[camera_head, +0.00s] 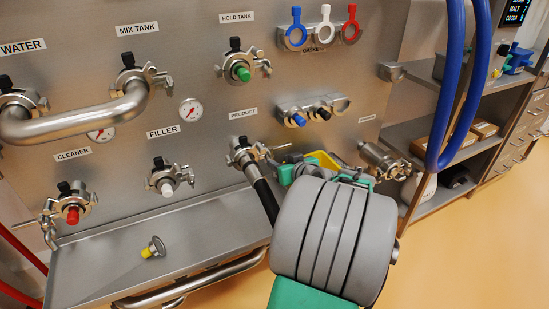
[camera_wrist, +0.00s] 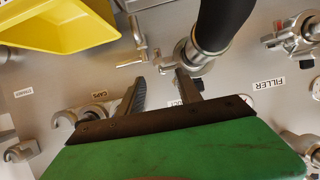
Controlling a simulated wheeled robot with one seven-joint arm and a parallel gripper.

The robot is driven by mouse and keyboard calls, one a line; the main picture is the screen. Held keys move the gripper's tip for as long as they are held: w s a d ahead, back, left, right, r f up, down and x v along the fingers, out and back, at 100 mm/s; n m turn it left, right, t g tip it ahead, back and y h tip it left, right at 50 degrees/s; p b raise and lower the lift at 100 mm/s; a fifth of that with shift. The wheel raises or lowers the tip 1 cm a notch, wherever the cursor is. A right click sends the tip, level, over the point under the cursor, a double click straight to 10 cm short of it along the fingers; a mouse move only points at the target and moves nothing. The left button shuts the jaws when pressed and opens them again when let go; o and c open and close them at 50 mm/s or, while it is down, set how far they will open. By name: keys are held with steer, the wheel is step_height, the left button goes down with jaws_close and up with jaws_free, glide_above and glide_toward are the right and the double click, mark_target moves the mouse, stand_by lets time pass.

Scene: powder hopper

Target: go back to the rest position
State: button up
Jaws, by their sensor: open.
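My gripper (camera_wrist: 162,88) is open in the wrist view, with nothing between its two dark fingers. The fingers point at the steel panel (camera_wrist: 235,100), close to the PRODUCT outlet. A black hose (camera_wrist: 226,22) hangs on that outlet, just beyond the fingers; I cannot tell whether they touch its clamp. In the head view my grey and green wrist stands in front of the panel's lower right and hides the fingers. The black hose (camera_head: 266,199) shows to its left, running down from the PRODUCT clamp (camera_head: 243,153).
A yellow scoop-like container (camera_wrist: 70,27) is close by at upper left in the wrist view. A steel trough (camera_head: 95,265) with a rail runs below the panel. Blue hoses (camera_head: 450,90) hang at right before shelves (camera_head: 455,152). Open floor (camera_head: 470,250) lies right.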

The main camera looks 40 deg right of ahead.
steer(key=shift+s+a+r, duration=0.1)
steer(key=shift+s+r, duration=0.05)
steer(key=shift+s, duration=0.25)
